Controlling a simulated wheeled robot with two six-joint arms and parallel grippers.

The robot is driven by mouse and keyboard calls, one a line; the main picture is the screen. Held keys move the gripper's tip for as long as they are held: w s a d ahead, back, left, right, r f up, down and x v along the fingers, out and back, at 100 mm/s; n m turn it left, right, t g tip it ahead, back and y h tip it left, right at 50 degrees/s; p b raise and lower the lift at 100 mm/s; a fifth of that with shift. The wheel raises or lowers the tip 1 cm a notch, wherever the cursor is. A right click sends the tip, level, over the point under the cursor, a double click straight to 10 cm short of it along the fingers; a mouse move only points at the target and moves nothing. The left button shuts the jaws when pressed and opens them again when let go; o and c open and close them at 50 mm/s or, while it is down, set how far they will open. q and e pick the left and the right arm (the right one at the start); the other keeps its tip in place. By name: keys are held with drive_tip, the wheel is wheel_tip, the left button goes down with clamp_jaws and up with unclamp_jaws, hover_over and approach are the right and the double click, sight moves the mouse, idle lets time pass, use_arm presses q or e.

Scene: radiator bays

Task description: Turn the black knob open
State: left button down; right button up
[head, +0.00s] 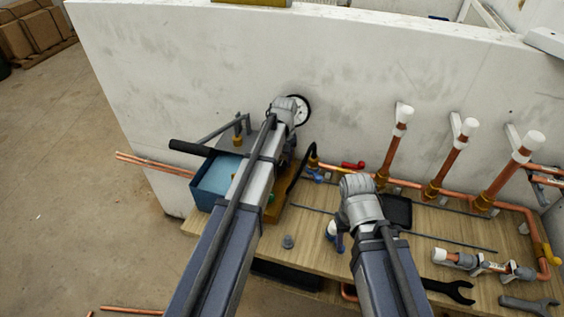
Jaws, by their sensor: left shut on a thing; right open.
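My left gripper (288,152) is low behind its own wrist, at the right end of a blue-tank pump (219,178). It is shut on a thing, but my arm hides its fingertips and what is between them. I cannot make out the black knob; the spot around the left gripper is covered by my arm. A round white dial with a dark rim (302,111) shows just right of my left wrist. My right gripper (341,236) is open, mostly hidden under its wrist, over the bench right of the pump.
The wooden bench (262,242) carries copper pipes (448,165) with white caps at the right. A red lever (353,165), a blue lever (315,175) and a black hose (307,160) are near my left arm. Wrenches (450,289) lie front right. A white wall (215,65) stands behind.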

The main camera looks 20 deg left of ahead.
idle(0.3)
use_arm(q)
drive_tip(key=shift+c, duration=1.8)
unclamp_jaws()
drive_tip(key=shift+m, duration=0.3)
